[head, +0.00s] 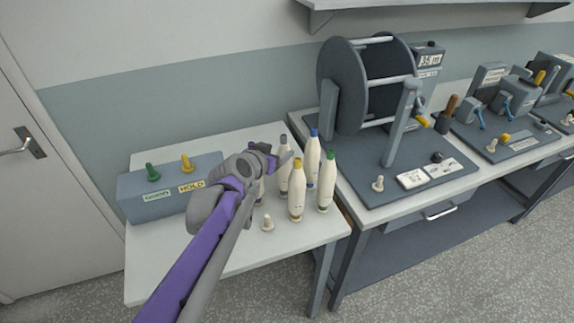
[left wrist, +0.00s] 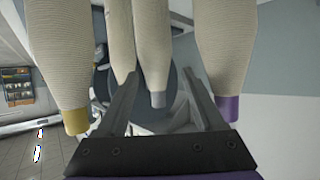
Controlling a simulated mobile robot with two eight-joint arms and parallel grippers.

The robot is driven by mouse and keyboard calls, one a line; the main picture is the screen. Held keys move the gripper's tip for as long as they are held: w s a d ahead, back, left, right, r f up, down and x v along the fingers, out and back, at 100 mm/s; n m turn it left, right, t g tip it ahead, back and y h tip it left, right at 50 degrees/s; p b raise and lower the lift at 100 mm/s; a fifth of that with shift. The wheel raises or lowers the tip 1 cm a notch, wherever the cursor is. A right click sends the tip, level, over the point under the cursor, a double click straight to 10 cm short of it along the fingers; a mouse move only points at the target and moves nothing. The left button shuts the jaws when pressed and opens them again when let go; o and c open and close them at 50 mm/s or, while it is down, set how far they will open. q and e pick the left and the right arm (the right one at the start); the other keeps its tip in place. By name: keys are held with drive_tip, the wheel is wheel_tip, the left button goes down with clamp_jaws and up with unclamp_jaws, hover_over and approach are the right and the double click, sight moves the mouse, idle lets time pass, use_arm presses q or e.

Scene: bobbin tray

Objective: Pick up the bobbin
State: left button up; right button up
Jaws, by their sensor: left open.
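Several cream bobbins with coloured ends stand upright in a cluster on the white table (head: 190,245). In the head view they are a grey-topped bobbin (head: 284,178), a blue-topped bobbin (head: 312,160), a green-topped bobbin (head: 327,182) and a yellow-topped bobbin (head: 297,195). Another is mostly hidden behind my left gripper (head: 278,160). That gripper is open beside the grey-topped bobbin. In the left wrist view, the open fingers (left wrist: 161,78) have a grey-ended bobbin (left wrist: 153,45) showing between them, with a yellow-ended bobbin (left wrist: 57,60) left and a purple-ended bobbin (left wrist: 228,55) right. Contact is unclear.
A grey box (head: 170,205) with green and yellow knobs, labelled HOLD on one side, stands left of the bobbins. A small cream peg (head: 267,223) is in front. A large reel stand (head: 368,88) is on the bench to the right. The table's front left is clear.

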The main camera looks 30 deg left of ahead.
use_arm(q)
drive_tip(key=x, duration=0.7)
drive_tip(key=shift+d+f, duration=0.35)
drive_tip(key=shift+f, duration=0.05)
drive_tip(key=shift+s, duration=0.15)
clamp_jaws()
